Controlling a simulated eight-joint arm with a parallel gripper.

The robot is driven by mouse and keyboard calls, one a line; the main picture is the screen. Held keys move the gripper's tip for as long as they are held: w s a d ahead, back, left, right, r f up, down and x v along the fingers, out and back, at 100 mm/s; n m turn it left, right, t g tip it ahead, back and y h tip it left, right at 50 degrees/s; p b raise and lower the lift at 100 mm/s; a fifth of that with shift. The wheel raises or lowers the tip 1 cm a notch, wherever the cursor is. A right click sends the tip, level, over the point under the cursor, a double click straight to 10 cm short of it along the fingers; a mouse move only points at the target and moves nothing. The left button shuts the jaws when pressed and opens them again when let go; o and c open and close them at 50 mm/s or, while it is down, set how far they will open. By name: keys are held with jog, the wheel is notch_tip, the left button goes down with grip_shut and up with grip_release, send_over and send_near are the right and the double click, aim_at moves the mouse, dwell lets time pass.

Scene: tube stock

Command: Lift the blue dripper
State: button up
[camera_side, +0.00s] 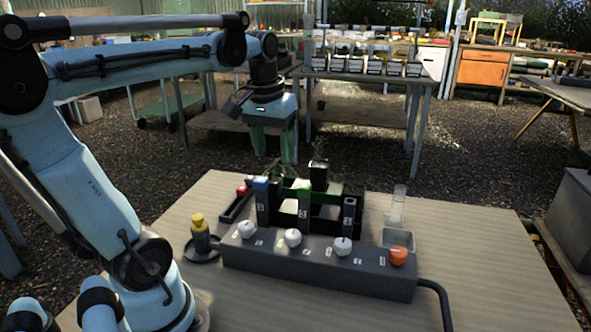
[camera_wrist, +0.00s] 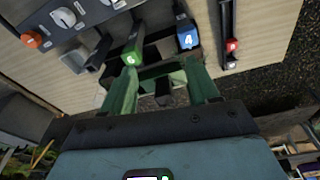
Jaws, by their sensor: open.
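The blue dripper (camera_side: 261,185) shows as a blue top on a dark upright body, in the left part of the dark rack. In the wrist view its blue top (camera_wrist: 187,38) bears a 4. My gripper (camera_side: 274,145) is open and empty, pointing down in the air above and behind the rack in the side view. In the wrist view the two green fingers of my gripper (camera_wrist: 160,75) are apart, with the blue top beyond the right finger. A green-topped dripper (camera_side: 302,185) stands right of the blue one; its top (camera_wrist: 130,58) bears a 6.
A dark box with white knobs and an orange knob (camera_side: 398,256) lies in front of the rack. A yellow-topped bottle (camera_side: 199,225) stands on a round dish at left. A narrow tray with red-topped pieces (camera_side: 241,191) is beside the rack. A clear tube (camera_side: 398,205) stands at right.

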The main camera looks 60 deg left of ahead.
aim_at(261, 179)
jog(key=s+a+r+n+g, duration=0.1)
jog(key=s+a+r+n, duration=0.1)
jog(key=a, duration=0.2)
jog(key=shift+h, duration=0.4)
jog(key=shift+w+a+f, duration=0.1)
jog(key=shift+w+f, duration=0.05)
jog(key=shift+f, duration=2.8)
jog(key=shift+w+a+f, duration=0.1)
jog(key=shift+w+f, duration=0.05)
jog(key=shift+f, duration=2.75)
jog(key=c, duration=1)
jog(key=shift+r, duration=0.1)
